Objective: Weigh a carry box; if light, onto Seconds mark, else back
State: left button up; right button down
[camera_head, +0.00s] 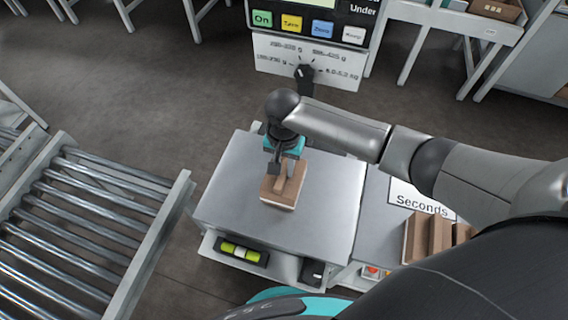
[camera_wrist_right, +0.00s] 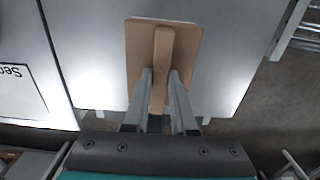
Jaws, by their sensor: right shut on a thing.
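A small brown carry box (camera_head: 283,190) with a raised middle handle is over the steel scale platform (camera_head: 235,205) in the head view. I cannot tell whether it touches the platform. My right gripper (camera_head: 284,165) is shut on its handle from above. In the right wrist view the box (camera_wrist_right: 190,50) lies beyond my right gripper (camera_wrist_right: 160,82), whose fingers close on both sides of the handle. The Seconds mark (camera_head: 421,198) is a white label right of the scale. The scale display (camera_head: 318,2) is mostly cut off. My left gripper is out of view.
Brown boxes (camera_head: 440,235) stand below the Seconds label, partly hidden by my right arm. A roller conveyor (camera_head: 90,225) is at the left. A panel with On, Tare, Zero buttons (camera_head: 305,23) and a dial (camera_head: 304,73) stands behind the scale. A green level vial (camera_head: 240,251) is at the front.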

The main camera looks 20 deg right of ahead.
jog(key=shift+f, duration=0.3)
dwell(0.7)
jog(key=c, duration=0.7)
grip_release()
jog(key=shift+c, duration=1.4)
notch_tip(320, 180, up, 7)
jog(key=p, duration=0.9)
jog(key=shift+s+f, duration=0.1)
jog(key=shift+s, duration=0.05)
